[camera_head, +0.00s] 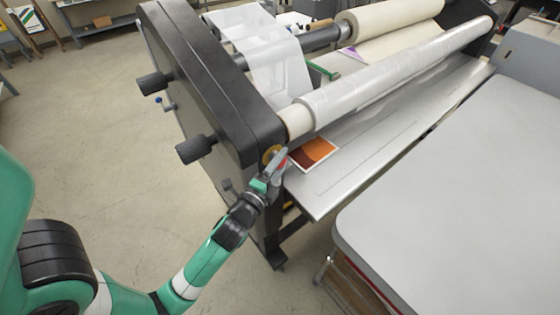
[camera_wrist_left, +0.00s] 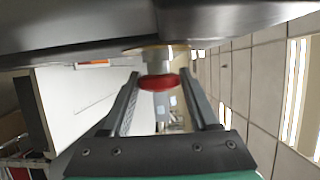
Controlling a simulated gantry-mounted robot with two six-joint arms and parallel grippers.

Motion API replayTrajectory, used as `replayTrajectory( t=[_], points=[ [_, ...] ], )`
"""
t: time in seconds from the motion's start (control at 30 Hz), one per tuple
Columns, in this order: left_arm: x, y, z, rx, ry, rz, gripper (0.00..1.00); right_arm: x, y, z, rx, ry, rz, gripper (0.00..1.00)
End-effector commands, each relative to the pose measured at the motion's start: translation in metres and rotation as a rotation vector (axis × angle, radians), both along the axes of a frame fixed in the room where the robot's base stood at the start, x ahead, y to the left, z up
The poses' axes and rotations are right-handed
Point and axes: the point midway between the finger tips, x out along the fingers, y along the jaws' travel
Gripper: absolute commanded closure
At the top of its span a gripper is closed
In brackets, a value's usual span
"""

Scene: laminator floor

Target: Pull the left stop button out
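The left stop button (camera_wrist_left: 159,83) is a red mushroom head on a grey stem with a yellow ring (camera_head: 272,154) behind it. It sits on the end of the laminator's dark side housing (camera_head: 215,85). In the head view the red head is mostly hidden by my left gripper (camera_head: 279,162), which is right at it. In the left wrist view my left gripper's two fingers (camera_wrist_left: 159,76) stand apart, one on each side of the red head, with only a thin gap showing. Whether either finger touches it is hard to tell. My right gripper is not in view.
Two dark knobs (camera_head: 195,149) stick out from the housing's left side. A brown-orange print (camera_head: 313,153) lies on the laminator's feed table (camera_head: 365,148) beside the gripper. A grey worktable (camera_head: 460,190) stands at right. Open floor (camera_head: 90,140) lies to the left.

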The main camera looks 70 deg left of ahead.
Motion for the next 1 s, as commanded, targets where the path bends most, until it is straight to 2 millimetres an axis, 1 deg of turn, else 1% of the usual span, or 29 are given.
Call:
replayTrajectory(
  t=[0.03, 0.1, 0.37, 0.47, 0.57, 0.63, 0.8, 0.9, 1.0],
  points=[
    [0.0, 0.0, 0.0, 0.0, 0.0, 0.0, 0.28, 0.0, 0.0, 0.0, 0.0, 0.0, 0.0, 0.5],
    [0.0, 0.0, 0.0, 0.0, 0.0, 0.001, 0.16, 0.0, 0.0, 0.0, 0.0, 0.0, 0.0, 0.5],
    [0.0, 0.001, 0.0, 0.0, 0.001, 0.002, 0.15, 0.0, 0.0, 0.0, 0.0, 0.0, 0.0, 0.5],
    [-0.003, -0.002, -0.001, 0.0, 0.002, 0.001, 0.15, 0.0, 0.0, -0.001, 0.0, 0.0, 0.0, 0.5],
    [-0.014, -0.011, -0.002, 0.0, 0.004, 0.001, 0.15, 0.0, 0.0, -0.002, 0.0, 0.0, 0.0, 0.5],
    [-0.025, -0.02, -0.002, 0.0, 0.005, 0.0, 0.15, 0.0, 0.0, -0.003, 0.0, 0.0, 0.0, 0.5],
    [-0.057, -0.048, -0.005, -0.001, 0.006, -0.004, 0.15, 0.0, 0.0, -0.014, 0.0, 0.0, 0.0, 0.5],
    [-0.073, -0.061, -0.004, 0.0, 0.004, -0.005, 0.15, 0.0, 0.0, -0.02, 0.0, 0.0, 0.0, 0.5],
    [-0.083, -0.07, -0.004, 0.0, 0.004, -0.003, 0.15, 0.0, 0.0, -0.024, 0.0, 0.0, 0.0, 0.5]
  ],
)
